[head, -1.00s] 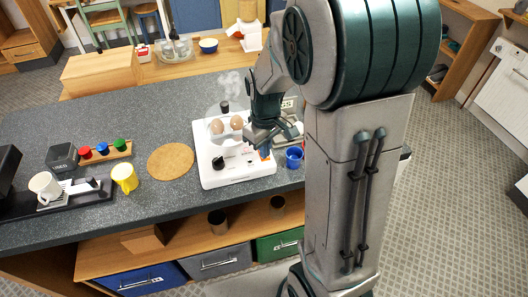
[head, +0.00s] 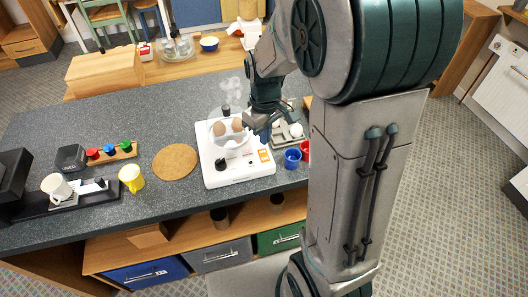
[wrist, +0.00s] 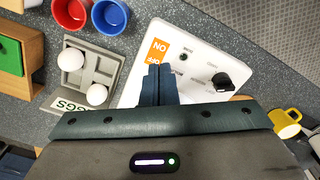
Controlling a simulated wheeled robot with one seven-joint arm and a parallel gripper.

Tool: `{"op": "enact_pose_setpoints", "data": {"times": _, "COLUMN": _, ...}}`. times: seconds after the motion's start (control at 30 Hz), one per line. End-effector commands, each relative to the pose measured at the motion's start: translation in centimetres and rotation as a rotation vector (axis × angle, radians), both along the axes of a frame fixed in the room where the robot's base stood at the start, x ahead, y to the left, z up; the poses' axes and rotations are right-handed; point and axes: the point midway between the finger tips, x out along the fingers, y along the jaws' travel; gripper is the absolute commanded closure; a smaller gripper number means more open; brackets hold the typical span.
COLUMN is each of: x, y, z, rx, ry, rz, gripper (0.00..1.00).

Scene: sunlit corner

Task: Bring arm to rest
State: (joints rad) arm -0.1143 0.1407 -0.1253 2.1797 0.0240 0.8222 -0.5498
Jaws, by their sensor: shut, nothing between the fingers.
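My gripper (head: 263,132) is shut and empty, above the right side of the white egg cooker (head: 240,172). The wrist view shows its closed dark fingers (wrist: 158,86) pointing toward the cooker's orange ON/OFF switch (wrist: 158,50). The switch also shows clear of the fingers in the head view (head: 264,156). My arm is still extended over the counter. The cooker has brown eggs under a clear lid, with steam above it and a black knob (wrist: 222,82) on its front.
An egg tray (wrist: 92,82) with white eggs lies right of the cooker in the head view, near blue (head: 292,158) and red (head: 305,150) cups.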

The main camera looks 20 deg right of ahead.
Motion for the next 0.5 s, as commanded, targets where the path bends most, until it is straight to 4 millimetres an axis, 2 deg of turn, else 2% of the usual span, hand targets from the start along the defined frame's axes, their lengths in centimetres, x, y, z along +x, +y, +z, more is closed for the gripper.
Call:
{"op": "enact_pose_setpoints", "data": {"times": 0.37, "x": -0.1, "y": 0.0, "z": 0.1, "rx": 0.0, "ry": -0.002, "rz": -0.003, "gripper": 1.0}}
{"op": "enact_pose_setpoints", "data": {"times": 0.5, "x": -1.0, "y": 0.0, "z": 1.5, "rx": 0.007, "ry": -0.03, "rz": -0.041, "gripper": 1.0}}
